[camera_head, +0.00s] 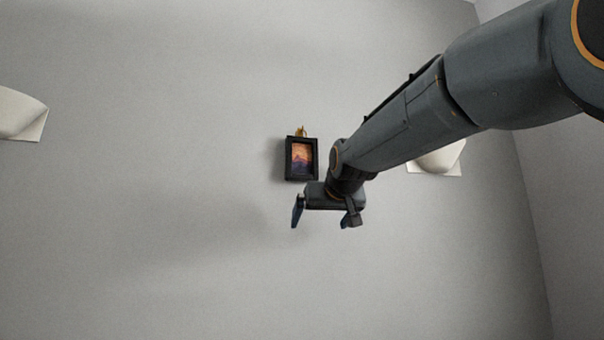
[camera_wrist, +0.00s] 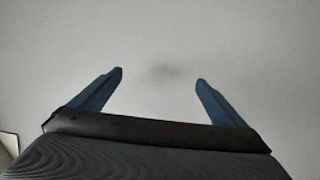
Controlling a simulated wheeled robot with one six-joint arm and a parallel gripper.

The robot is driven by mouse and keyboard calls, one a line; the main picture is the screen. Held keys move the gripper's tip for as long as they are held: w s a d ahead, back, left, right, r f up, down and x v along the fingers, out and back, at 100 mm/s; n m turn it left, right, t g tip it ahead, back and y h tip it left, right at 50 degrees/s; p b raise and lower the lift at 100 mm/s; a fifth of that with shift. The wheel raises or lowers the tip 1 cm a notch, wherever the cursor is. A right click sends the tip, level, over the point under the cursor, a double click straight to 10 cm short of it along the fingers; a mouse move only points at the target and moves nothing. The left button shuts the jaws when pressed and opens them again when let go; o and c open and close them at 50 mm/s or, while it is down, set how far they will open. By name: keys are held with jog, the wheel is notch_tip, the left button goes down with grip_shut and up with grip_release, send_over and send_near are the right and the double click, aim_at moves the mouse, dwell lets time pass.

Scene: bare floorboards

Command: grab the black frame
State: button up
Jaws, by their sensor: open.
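The black frame (camera_head: 289,174) holds a small picture in orange and purple tones. It is at the wall in the middle of the head view, upright, with a small gold thing at its top edge. My gripper (camera_head: 321,226) is just below and to the right of the frame in that view, its two blue fingers spread apart with nothing between them. The wrist view shows the open fingers (camera_wrist: 159,76) against plain grey wall. The frame is not clearly visible there. How far the gripper is from the wall is hard to tell.
A white wall fixture (camera_head: 438,160) is to the right, partly behind my arm. Another white fixture (camera_head: 20,116) is at the left edge. A pale corner of something (camera_wrist: 8,148) shows at the lower left of the wrist view. The wall below the frame is bare.

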aim_at(301, 150)
jog(key=s+a+r+t+y, duration=0.1)
jog(key=s+r+t, duration=0.1)
jog(key=r, duration=0.8)
jog(key=s+a+r+t, duration=0.1)
jog(key=s+r, duration=0.1)
jog(key=r, duration=0.9)
jog(key=w+p, duration=0.1)
jog(key=w+a+p, duration=0.1)
jog(key=w, duration=0.1)
jog(key=w+a+p, duration=0.1)
jog(key=w+p, duration=0.1)
jog(key=shift+w, duration=0.25)
jog(key=shift+w+a, duration=0.1)
jog(key=shift+w, duration=0.6)
jog(key=c, duration=1.3)
jog(key=shift+r, duration=0.1)
